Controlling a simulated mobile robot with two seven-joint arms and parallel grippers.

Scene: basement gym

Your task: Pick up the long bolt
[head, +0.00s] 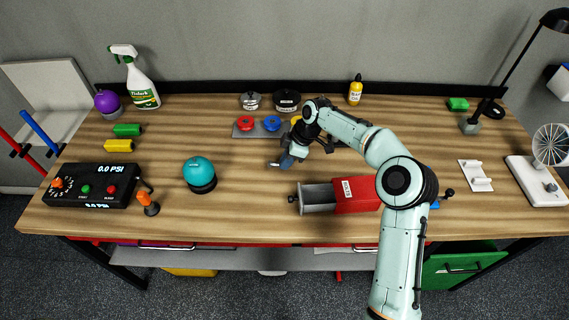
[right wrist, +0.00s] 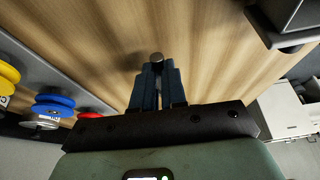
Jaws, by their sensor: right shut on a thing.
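My right gripper (head: 286,161) is low over the middle of the workbench, in front of the row of coloured discs. In the right wrist view the gripper's dark blue fingers (right wrist: 157,80) are closed together around the long bolt (right wrist: 156,58). Only the bolt's round grey end shows, just beyond the fingertips; the rest is hidden between them. In the head view a small silvery piece of the bolt (head: 274,164) sticks out at the fingertips. I cannot tell whether it touches the bench. My left gripper is not in view.
A red case with an open grey drawer (head: 318,197) stands right of the gripper, near the front edge. A teal dome (head: 199,172) is to the left. Bench (head: 245,200) is clear between dome and drawer.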

